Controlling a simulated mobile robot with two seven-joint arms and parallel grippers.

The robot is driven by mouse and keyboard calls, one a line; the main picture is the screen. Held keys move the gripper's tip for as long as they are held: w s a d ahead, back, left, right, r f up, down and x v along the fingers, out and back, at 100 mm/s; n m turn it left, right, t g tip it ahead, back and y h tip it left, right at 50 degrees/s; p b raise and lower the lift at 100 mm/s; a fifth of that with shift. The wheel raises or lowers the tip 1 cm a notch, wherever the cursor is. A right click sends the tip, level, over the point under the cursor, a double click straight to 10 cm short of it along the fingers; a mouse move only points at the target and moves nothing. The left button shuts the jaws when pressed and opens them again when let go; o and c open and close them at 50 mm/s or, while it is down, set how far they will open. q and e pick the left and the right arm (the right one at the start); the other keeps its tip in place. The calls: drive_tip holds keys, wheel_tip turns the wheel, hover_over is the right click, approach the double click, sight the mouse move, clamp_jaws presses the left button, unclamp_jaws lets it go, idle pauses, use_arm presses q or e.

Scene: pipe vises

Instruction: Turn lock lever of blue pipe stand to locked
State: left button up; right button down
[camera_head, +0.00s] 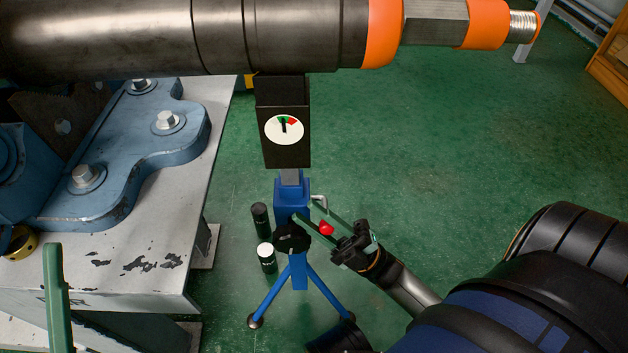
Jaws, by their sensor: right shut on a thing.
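The blue pipe stand (292,192) stands upright on tripod legs in the middle of the head view. A black round part (291,238) sits on its front. The red ball knob (326,229) of the lock lever is right of the post; the lever's arm is mostly hidden.
A steel pipe (120,35) with orange bands spans the top, above a black box with a white dial (284,130). A worn table (130,265) with a blue vise base (140,165) is at left. Two small cylinders (260,220) (266,258) are beside the post.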

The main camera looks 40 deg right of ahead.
drive_tip(key=shift+f, duration=0.15)
drive_tip(key=c, duration=0.6)
unclamp_jaws()
